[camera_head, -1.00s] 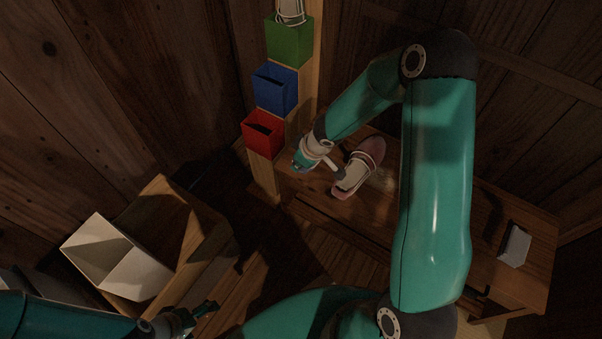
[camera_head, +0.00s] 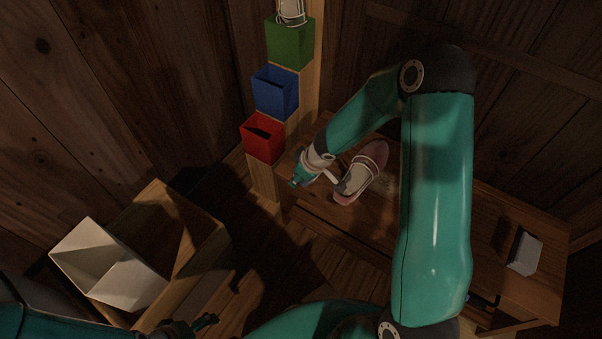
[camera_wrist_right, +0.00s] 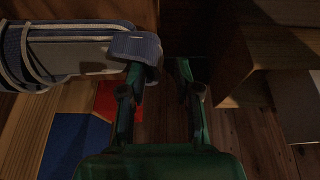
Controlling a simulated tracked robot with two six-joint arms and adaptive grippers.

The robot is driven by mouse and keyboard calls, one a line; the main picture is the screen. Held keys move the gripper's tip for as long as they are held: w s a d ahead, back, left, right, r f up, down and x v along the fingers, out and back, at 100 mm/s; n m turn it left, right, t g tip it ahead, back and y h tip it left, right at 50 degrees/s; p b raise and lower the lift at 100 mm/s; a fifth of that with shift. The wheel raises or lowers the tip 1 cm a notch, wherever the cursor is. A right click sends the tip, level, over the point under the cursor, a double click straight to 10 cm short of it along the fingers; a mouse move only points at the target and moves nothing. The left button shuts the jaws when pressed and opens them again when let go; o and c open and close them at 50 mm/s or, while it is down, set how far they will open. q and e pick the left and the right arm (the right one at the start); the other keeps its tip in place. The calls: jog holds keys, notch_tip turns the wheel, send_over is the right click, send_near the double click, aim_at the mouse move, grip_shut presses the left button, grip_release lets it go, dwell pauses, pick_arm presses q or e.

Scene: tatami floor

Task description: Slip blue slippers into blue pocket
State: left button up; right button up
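The blue pocket (camera_head: 275,92) is an open-topped box on a wooden post, between a green pocket (camera_head: 290,44) above and a red pocket (camera_head: 263,139) below. In the right wrist view a blue-grey slipper with pale straps (camera_wrist_right: 75,52) lies at upper left, its end against or just over one finger. In the head view a pinkish slipper with pale straps (camera_head: 362,172) lies on the bench beside my right gripper (camera_head: 297,180). My left gripper (camera_head: 207,322) is at the bottom edge, small and dark.
The wooden bench (camera_head: 480,215) carries a white object (camera_head: 525,253) at its right end. A pale open box (camera_head: 105,265) sits at left by a wooden stand (camera_head: 205,245). Something with white straps (camera_head: 291,12) stands in the green pocket. Walls close in behind.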

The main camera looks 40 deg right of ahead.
jog(key=p+v, duration=0.9)
jog(key=v, duration=0.3)
jog(key=s+a+f+m+g+y, duration=0.1)
jog(key=s+a+f+m+g, duration=0.1)
jog(key=s+a+f, duration=0.4)
jog(key=s+a+f+m+g+y, duration=0.1)
jog(key=s+a+f+m, duration=0.3)
jog(key=s+a, duration=0.4)
jog(key=a+f, duration=0.1)
jog(key=a, duration=0.3)
jog(key=shift+s+a+f+g+y, duration=0.15)
jog(key=shift+a+f+g+y, duration=0.15)
jog(key=shift+f+g, duration=0.1)
jog(key=shift+r, duration=0.1)
